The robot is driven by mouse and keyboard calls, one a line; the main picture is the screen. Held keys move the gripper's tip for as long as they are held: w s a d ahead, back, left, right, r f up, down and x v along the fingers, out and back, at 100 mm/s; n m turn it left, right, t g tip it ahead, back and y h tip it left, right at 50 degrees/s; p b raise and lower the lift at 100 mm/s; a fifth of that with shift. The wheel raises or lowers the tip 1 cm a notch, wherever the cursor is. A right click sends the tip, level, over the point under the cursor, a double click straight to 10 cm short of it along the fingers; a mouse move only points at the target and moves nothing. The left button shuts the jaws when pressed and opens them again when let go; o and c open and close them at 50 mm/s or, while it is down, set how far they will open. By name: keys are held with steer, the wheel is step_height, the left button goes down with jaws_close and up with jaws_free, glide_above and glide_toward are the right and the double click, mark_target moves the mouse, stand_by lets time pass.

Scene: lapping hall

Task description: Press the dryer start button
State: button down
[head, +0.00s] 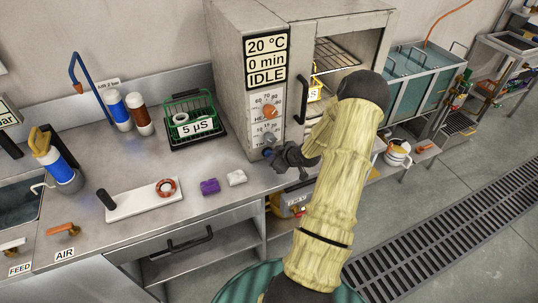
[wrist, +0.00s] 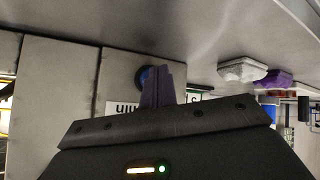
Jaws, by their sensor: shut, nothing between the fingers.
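The dryer (head: 228,75) is a grey metal cabinet on the bench, its display reading 20 °C, 0 min and IDLE. Low on its control panel is a round blue button (head: 268,152). In the wrist view the blue button (wrist: 146,77) has a dark ring and is partly hidden by my fingers. My gripper (head: 276,154) is shut and empty, its tips right by the button. The fingers (wrist: 163,76) overlap the button's edge in the wrist view. I cannot tell whether they touch it.
Above the button are two knobs, one orange (head: 270,111). A dark door handle (head: 301,99) stands beside the panel, and the dryer's opening shows a rack. A purple block (head: 210,187) and a white block (head: 236,177) lie on the bench. A green basket (head: 193,127) stands left of the dryer.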

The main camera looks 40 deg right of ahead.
steer(key=shift+w+d, duration=0.15)
steer(key=shift+w, duration=0.35)
stand_by(0.8)
steer(key=shift+s+a, duration=0.25)
steer(key=shift+s, duration=0.65)
steer(key=shift+s+a, duration=0.2)
steer(key=shift+s, duration=0.6)
steer(key=shift+s+a, duration=0.15)
steer(key=shift+s, duration=0.7)
steer(key=shift+s+a, duration=0.2)
steer(key=shift+s, duration=0.6)
